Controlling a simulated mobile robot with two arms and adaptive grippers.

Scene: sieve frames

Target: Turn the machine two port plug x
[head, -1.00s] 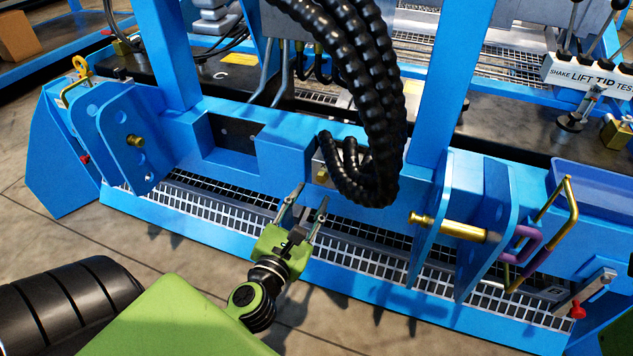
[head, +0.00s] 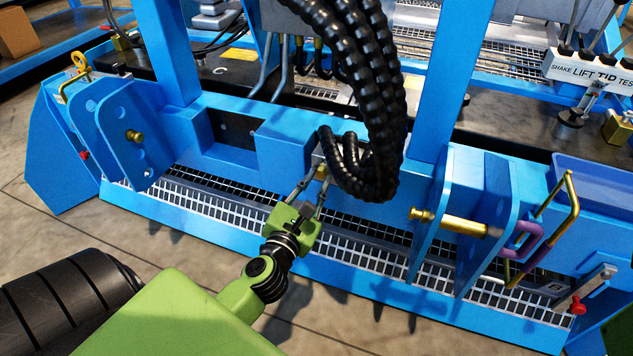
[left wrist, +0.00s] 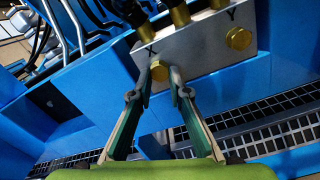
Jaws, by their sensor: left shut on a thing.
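The machine's grey port block (left wrist: 205,50) sits on the blue frame, with the letters X and Y on its face. A brass plug under the X (left wrist: 159,71) and a second brass plug under the Y (left wrist: 239,38) stick out of it. My left gripper (left wrist: 160,80) is shut on the X plug, one finger on each side. In the head view my green left gripper (head: 320,181) reaches up to the brass plug (head: 321,171) below the hoses. The Y plug is hidden there behind the hoses. My right gripper is not in view.
Thick black ribbed hoses (head: 375,120) hang over the block, close to the right of my gripper. A blue beam (head: 220,160) and a metal grating (head: 230,210) lie around it. A brass pin (head: 450,222) crosses blue plates at right.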

